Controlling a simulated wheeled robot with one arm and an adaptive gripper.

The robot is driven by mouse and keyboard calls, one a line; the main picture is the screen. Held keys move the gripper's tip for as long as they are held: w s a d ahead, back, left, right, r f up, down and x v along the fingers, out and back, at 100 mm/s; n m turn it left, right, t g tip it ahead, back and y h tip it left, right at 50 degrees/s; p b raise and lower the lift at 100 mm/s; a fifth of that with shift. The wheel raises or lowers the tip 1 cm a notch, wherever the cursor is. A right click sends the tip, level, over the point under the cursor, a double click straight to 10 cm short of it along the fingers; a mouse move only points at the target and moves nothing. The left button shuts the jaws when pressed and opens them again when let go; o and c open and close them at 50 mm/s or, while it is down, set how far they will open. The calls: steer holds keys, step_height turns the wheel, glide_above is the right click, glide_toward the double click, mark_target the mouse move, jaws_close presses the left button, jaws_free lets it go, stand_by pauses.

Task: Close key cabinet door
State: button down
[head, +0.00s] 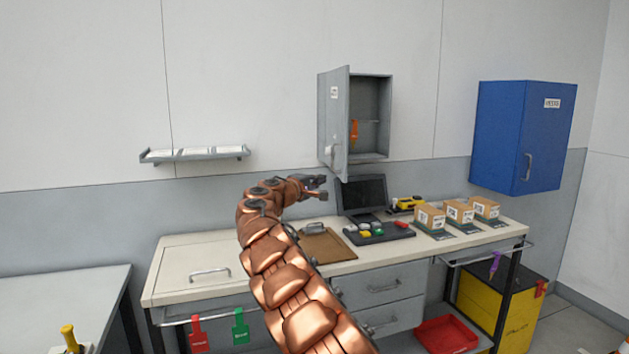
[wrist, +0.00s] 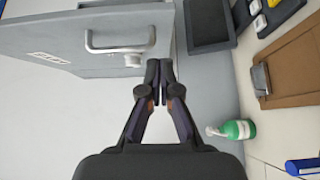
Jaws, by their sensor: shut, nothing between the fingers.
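The grey key cabinet (head: 377,145) hangs on the wall with its door (head: 334,105) swung open toward me. An orange item hangs inside it. In the wrist view the door (wrist: 40,38) fills the upper left, with its bar handle (wrist: 92,43), white label (wrist: 48,57) and a round lock beside the handle. My gripper (head: 324,187) is shut and empty, just below the door's lower edge in the head view. In the wrist view the fingertips (wrist: 159,66) are close to the door's edge and lock. I cannot tell whether they touch it.
Below stands a workbench (head: 190,265) with a monitor (head: 362,194), a clipboard (head: 327,246) and several cartons. A blue cabinet (head: 522,135) hangs to the right and a shelf (head: 195,154) to the left. The wrist view shows a green bottle (wrist: 236,130).

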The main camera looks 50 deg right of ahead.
mark_target(342, 176)
steer(key=d, duration=0.1)
steer(key=s+d+p, duration=0.1)
steer(key=d, duration=0.1)
steer(key=shift+s+d+r+p, duration=0.1)
steer(key=shift+s+d+p, duration=0.25)
steer(key=shift+d, duration=0.05)
steer(key=shift+s+d, duration=0.5)
steer(key=shift+d, duration=0.05)
steer(key=shift+d+f, duration=0.1)
steer(key=shift+f, duration=0.1)
